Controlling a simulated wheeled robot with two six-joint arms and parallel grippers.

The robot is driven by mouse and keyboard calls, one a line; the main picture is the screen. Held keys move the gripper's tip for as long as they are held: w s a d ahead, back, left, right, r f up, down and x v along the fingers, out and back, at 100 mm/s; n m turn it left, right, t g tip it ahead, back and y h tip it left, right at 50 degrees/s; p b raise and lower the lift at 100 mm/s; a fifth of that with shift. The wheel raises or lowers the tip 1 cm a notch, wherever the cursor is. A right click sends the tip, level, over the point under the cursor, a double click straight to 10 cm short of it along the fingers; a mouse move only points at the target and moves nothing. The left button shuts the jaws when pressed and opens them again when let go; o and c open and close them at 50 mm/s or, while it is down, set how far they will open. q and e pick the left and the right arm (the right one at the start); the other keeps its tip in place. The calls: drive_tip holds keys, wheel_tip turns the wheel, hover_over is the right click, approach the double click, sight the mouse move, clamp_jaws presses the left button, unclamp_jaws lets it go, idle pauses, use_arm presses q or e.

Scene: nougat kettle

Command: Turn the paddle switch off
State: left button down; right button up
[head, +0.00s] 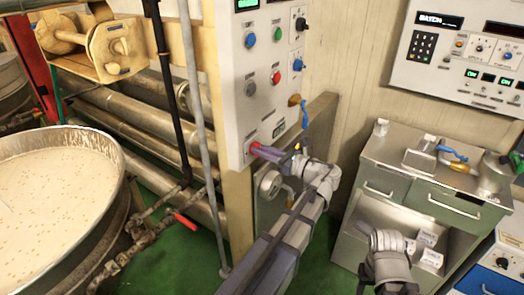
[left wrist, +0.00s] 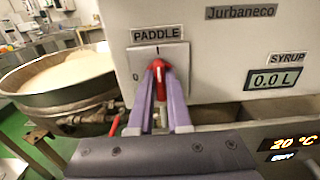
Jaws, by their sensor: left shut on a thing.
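The paddle switch is a red knob (left wrist: 160,86) on a plate under the PADDLE label (left wrist: 158,33), on the front of a white control box. The purple fingers of my left gripper (left wrist: 159,70) are shut on the knob, one on each side. The knob stands about upright in the left wrist view, and a 0 mark shows at the plate's lower left.
A large kettle (head: 125,185) of pale nougat stands at the left, with pipes and a red-handled valve (head: 186,222) beside it. A steel cabinet (head: 400,200) with tools on top stands at the right. A wall panel (head: 455,82) hangs above it.

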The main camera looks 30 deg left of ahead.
idle(0.6)
use_arm(q)
drive_tip(key=shift+s+f+n, duration=0.1)
drive_tip(key=shift+n, duration=2.85)
drive_tip(key=shift+s+f+n, duration=0.1)
drive_tip(key=shift+n, duration=2.8)
drive_tip(key=shift+s+f+n, duration=0.1)
drive_tip(key=shift+n, duration=2.85)
drive_tip(key=c, duration=0.9)
unclamp_jaws()
drive_tip(key=shift+o, duration=0.2)
